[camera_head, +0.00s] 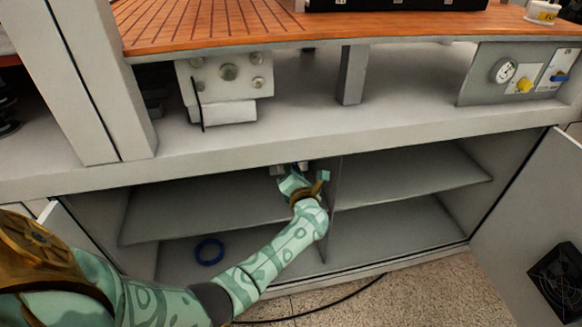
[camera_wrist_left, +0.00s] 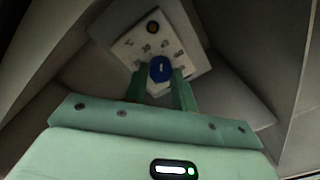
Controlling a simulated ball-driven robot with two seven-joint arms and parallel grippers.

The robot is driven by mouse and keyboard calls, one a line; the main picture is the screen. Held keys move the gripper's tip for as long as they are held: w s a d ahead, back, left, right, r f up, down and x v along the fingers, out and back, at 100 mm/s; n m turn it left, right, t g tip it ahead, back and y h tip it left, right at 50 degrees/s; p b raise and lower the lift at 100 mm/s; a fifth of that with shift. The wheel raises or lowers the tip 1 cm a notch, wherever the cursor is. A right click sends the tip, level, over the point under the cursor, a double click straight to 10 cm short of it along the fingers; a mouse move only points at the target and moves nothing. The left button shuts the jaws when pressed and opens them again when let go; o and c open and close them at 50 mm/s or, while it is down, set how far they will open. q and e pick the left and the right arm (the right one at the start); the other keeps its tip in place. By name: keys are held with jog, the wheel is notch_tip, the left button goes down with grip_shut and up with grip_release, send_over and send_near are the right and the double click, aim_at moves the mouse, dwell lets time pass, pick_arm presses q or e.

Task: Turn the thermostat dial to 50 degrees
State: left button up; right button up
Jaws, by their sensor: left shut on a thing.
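The thermostat dial (camera_wrist_left: 160,68) is a blue knob on a pale plate (camera_wrist_left: 128,47) with small dark marks around it, seen in the left wrist view. My left gripper (camera_wrist_left: 161,80) is shut on the dial, one green finger on each side. The marks are too small to read, so I cannot tell the dial's setting. In the head view, my left gripper (camera_head: 292,172) reaches up under the cabinet's top front edge, near the middle divider. There the dial is hidden. My right gripper is not in view.
The open cabinet has a shelf (camera_head: 410,172) and a middle divider (camera_head: 334,190). A blue ring (camera_head: 209,251) lies in the lower left compartment. An open door (camera_head: 535,215) with a black fan grille stands at right. A gauge panel (camera_head: 482,87) sits above.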

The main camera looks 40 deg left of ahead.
pick_arm(q)
jog(key=m+p, duration=0.3)
jog(key=m, duration=0.6)
jog(key=shift+d+m+y, duration=0.15)
jog(key=shift+m+y, duration=0.25)
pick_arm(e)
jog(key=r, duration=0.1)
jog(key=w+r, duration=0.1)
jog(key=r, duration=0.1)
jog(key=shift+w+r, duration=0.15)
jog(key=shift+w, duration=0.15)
pick_arm(q)
jog(key=o, duration=1)
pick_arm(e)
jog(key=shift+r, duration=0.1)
